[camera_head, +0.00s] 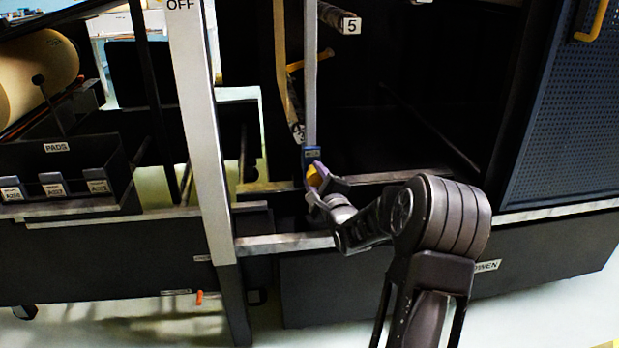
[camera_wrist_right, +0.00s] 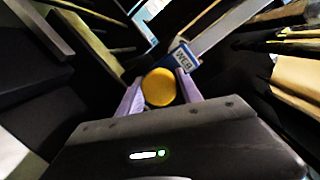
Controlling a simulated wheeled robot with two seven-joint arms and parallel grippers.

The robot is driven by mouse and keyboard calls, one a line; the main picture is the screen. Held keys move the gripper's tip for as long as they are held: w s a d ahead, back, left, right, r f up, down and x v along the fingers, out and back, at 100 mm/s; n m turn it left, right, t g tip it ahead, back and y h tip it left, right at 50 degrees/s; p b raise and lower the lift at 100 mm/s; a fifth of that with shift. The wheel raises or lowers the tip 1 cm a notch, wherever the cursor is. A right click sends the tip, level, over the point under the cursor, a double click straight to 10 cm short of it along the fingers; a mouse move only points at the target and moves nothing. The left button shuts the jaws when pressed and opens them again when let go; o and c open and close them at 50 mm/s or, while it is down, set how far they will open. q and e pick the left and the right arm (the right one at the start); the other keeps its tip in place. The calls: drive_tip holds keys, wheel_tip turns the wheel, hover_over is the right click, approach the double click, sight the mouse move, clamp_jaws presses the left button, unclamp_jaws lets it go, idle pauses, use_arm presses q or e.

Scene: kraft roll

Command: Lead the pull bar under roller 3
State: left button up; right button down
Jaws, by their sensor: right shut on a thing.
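My right gripper (camera_head: 316,182) is at the front of the dark machine, its purple fingers closed around a yellow round-ended piece (camera_head: 313,175), which looks like the end of the pull bar. In the right wrist view this yellow end (camera_wrist_right: 159,87) sits between the two fingers; the rest of the bar is hidden behind it. Roller 3 (camera_head: 297,128), with its number tag, is just above and left of the gripper. A blue tag reading WEB (camera_wrist_right: 185,57) is close beyond the fingertips, in front of a grey upright (camera_head: 310,90). My left gripper is not in view.
Roller 5 (camera_head: 351,26) is higher and to the right. A broad pale post (camera_head: 203,130) marked OFF stands left of the gripper. A metal rail (camera_head: 285,243) runs below. A kraft roll (camera_head: 40,70) and a PADS tray (camera_head: 75,203) are at the left.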

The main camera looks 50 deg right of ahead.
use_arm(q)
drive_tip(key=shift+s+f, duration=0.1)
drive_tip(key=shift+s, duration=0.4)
use_arm(e)
drive_tip(key=shift+f, duration=0.15)
use_arm(q)
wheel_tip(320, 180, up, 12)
drive_tip(key=p, duration=1.1)
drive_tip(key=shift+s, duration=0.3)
use_arm(e)
drive_tip(key=s+d+r, duration=0.6)
drive_tip(key=d+r, duration=0.2)
drive_tip(key=r, duration=0.2)
drive_tip(key=shift+r, duration=0.35)
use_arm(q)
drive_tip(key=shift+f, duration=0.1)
